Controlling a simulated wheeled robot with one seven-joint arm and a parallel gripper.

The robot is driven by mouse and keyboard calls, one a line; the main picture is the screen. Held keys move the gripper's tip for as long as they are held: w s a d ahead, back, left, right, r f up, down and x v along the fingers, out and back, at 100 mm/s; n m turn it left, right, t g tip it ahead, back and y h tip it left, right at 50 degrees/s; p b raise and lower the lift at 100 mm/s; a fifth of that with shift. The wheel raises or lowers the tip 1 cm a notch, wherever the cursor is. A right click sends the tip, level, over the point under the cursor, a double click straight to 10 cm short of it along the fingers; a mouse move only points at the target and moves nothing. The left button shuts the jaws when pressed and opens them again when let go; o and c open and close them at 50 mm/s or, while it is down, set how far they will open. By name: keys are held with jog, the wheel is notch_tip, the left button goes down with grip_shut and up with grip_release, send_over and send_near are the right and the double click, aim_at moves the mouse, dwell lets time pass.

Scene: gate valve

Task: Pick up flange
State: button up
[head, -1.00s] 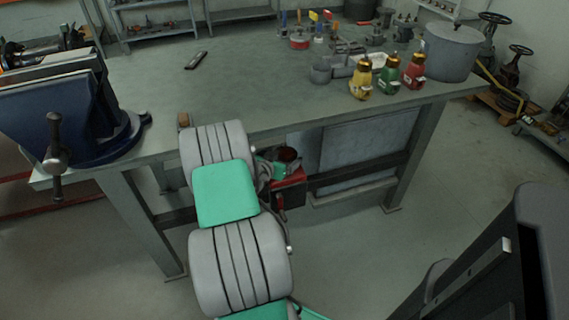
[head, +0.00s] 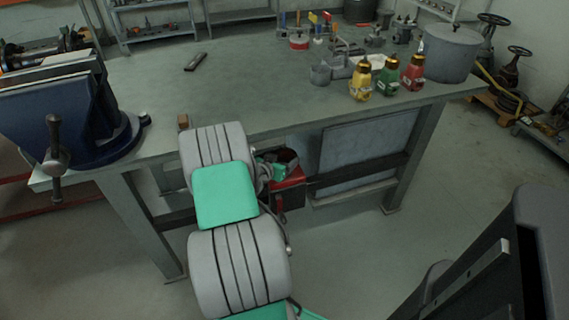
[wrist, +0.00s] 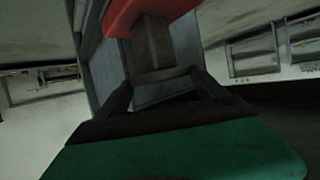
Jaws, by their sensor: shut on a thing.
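My gripper (wrist: 155,75) is shut on the square grey stem (wrist: 152,45) of a red part in the wrist view. The red part (wrist: 145,12) is cut off by the top edge, and I take it to be the flange, though its full shape is hidden. In the head view a red part (head: 289,181) shows beyond my arm, below the front edge of the bench. My arm hides most of the gripper and its fingertips there.
The grey workbench (head: 255,95) lies above the hand, its legs close by. A blue vise (head: 75,105) stands at left. Yellow (head: 361,82), green (head: 389,80) and red (head: 413,75) bottles and a grey pot (head: 450,55) stand at right. The bench middle is mostly clear.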

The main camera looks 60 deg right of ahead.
jog(key=c, duration=0.6)
jog(key=shift+r, duration=0.2)
